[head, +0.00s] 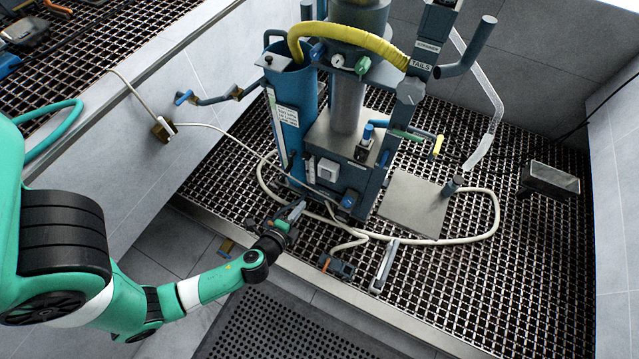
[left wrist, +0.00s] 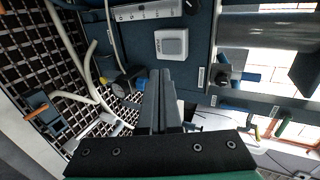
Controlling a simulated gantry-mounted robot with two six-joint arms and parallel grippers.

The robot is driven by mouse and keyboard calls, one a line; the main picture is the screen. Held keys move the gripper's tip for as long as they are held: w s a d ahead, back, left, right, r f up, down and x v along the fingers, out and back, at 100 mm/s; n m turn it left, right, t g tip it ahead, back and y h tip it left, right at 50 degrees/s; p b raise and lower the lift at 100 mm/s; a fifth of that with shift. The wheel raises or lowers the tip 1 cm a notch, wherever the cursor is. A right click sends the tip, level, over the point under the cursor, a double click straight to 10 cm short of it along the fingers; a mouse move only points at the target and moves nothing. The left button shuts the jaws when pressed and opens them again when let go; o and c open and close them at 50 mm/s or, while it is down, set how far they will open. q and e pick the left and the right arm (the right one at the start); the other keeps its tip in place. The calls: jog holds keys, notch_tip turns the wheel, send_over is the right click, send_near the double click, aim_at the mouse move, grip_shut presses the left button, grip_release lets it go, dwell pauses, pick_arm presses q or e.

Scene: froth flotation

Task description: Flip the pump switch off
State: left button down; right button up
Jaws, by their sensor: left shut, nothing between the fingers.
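The pump switch looks to be the white square rocker (head: 328,170) on the front of the blue flotation machine (head: 345,140). The switch also shows in the left wrist view (left wrist: 171,43), just beyond my fingertips. Its on or off position cannot be told. My left gripper (head: 298,208) is shut and empty, below and to the left of the switch in the head view, and apart from it. In the left wrist view its closed fingers (left wrist: 160,75) point toward the switch panel. My right gripper is not in view.
A cream hose (head: 480,238) loops over the metal grating around the machine's base. A dark connector with orange parts (head: 338,266) and a metal bar (head: 385,265) lie near the front edge. A blue-handled valve arm (head: 215,98) sticks out left.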

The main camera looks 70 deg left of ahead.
aim_at(324, 178)
pick_arm(q)
jog(key=b+x, duration=0.1)
jog(key=x, duration=0.3)
jog(key=b+x, duration=0.1)
jog(key=x, duration=0.3)
jog(key=b+x, duration=0.1)
jog(key=x, duration=0.4)
jog(key=shift+w+r, duration=0.2)
jog(key=shift+r, duration=0.1)
jog(key=shift+w+a, duration=0.35)
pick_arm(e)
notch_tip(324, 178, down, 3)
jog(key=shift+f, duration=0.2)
pick_arm(q)
jog(key=shift+s, duration=0.1)
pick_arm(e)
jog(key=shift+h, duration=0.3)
